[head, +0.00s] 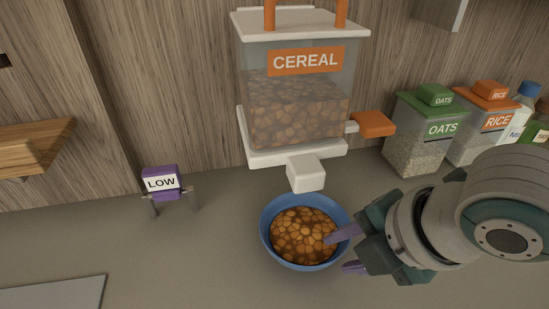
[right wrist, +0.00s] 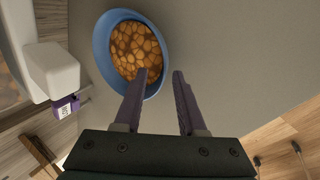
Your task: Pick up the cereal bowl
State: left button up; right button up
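The cereal bowl is a blue bowl (head: 267,245) full of brown cereal pieces. It stands upright on the grey counter below the dispenser's white spout, and it also shows in the right wrist view (right wrist: 104,62). My right gripper (head: 337,254) is at the bowl's right side with its purple fingers apart. In the right wrist view the gripper (right wrist: 159,74) has one fingertip over the cereal inside the rim and the other outside the bowl. The rim passes between them. I cannot tell whether either finger touches it. My left gripper is not in view.
The cereal dispenser (head: 300,113) with its white spout (head: 306,173) and orange handle (head: 373,124) stands above the bowl. A purple LOW sign (head: 161,183) is at left. Oats (head: 421,143) and rice (head: 475,142) containers stand at right.

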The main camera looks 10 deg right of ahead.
aim_at(336, 253)
jog(key=x, duration=0.3)
jog(key=shift+w+f+b, duration=0.1)
jog(key=shift+f+b, duration=0.2)
jog(key=shift+d, duration=0.1)
grip_shut()
jog(key=shift+r, duration=0.1)
dwell(1.0)
